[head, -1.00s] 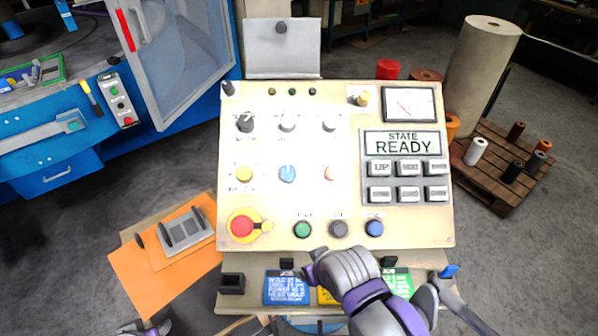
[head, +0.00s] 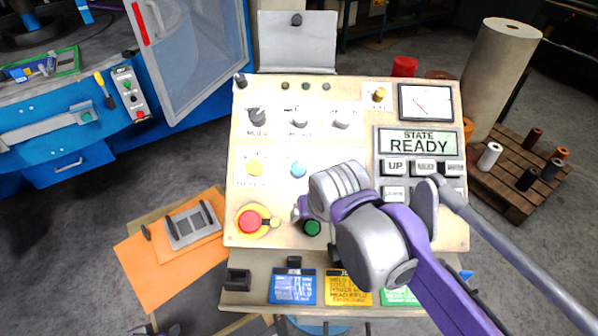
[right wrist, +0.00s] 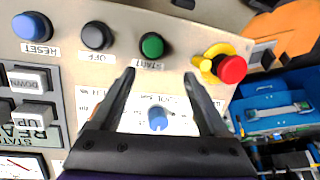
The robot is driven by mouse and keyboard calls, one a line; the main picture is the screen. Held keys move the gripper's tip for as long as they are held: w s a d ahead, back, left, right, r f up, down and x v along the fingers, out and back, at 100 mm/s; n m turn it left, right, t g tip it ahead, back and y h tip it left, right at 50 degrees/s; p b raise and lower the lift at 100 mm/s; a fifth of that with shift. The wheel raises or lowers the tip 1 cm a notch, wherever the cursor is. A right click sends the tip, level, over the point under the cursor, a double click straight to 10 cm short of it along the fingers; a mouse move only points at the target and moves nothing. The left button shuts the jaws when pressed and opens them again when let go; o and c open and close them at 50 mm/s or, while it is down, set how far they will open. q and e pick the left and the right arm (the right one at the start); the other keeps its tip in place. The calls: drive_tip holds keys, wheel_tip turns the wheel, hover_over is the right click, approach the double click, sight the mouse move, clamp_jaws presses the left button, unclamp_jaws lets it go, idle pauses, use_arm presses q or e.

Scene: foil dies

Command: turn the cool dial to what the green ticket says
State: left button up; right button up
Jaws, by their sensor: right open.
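The control panel (head: 245,130) carries several knobs. A blue dial (head: 298,168) with a pale pointer mark sits in its second row; it also shows in the right wrist view (right wrist: 158,120), and I take it as the cool dial, though its label is only partly legible. My right gripper (right wrist: 160,75) is open and empty over the panel, with the blue dial seen between its fingers; contact does not show. The green ticket (head: 398,291) is at the lower right of the ticket shelf, partly covered by my right arm, its text unreadable. My left gripper (head: 158,330) shows only at the bottom edge.
A blue ticket (head: 292,287) and a yellow ticket (head: 348,287) lie beside the green one. Below the blue dial are a green start button (right wrist: 152,45) and a red emergency stop (right wrist: 232,69). The display (head: 418,142) reads STATE READY. Grey knobs (head: 257,117) line the row above.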

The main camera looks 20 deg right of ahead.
sight(299, 167)
use_arm(q)
drive_tip(key=f+b, duration=0.1)
drive_tip(key=s+f+b, duration=0.1)
drive_tip(key=f, duration=0.3)
drive_tip(key=shift+s+b, duration=0.4)
use_arm(e)
drive_tip(key=w+d+r+m+h, duration=0.1)
drive_tip(key=w+r+m, duration=0.4)
drive_tip(key=w+r, duration=0.45)
use_arm(q)
drive_tip(key=shift+s+f+b, duration=0.1)
drive_tip(key=shift+f+b, duration=0.25)
drive_tip(key=shift+f, duration=0.15)
use_arm(e)
drive_tip(key=shift+g, duration=0.4)
drive_tip(key=x, duration=0.9)
drive_tip(key=shift+d+f, duration=0.1)
drive_tip(key=shift+f, duration=0.2)
clamp_jaws()
